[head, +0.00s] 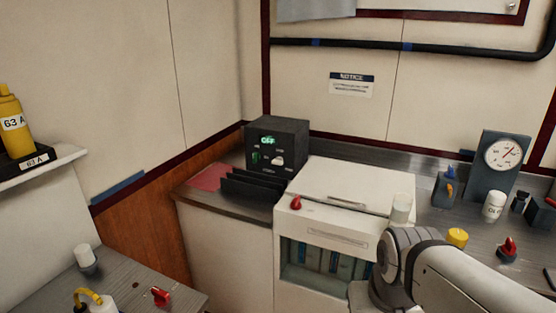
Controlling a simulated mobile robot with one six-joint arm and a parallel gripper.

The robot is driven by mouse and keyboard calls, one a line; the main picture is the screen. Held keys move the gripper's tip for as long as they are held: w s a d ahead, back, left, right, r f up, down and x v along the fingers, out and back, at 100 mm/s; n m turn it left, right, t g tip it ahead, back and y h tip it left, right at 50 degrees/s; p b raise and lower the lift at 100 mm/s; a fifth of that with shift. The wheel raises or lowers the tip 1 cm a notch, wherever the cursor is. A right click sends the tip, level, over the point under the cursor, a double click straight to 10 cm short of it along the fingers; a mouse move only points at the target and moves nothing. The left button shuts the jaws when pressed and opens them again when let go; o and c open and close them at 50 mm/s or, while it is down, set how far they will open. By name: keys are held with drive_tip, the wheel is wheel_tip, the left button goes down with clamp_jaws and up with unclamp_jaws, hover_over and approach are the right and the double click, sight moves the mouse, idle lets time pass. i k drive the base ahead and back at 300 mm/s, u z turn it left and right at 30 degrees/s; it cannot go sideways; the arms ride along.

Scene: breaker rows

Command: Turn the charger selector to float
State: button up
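A dark box (290,133) stands on the counter in the back corner, with a lit green sign reading OFF on its front. Below the sign are a pale knob (277,160) and a small green part (255,158). The lettering around them is too small to read, so I cannot tell which position is float or be sure that this is the charger selector. My arm enters at the lower right, in front of the counter. My gripper does not show.
Dark upright fins (250,187) stand before the box, beside a red mat (208,178). A white cabinet (335,185) with a red knob (296,203) stands to the right. A gauge (503,153) and several small items crowd the right counter. A yellow bottle (12,125) stands left.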

sight(279, 161)
drive_tip(key=i, duration=0.85)
drive_tip(key=z, duration=0.05)
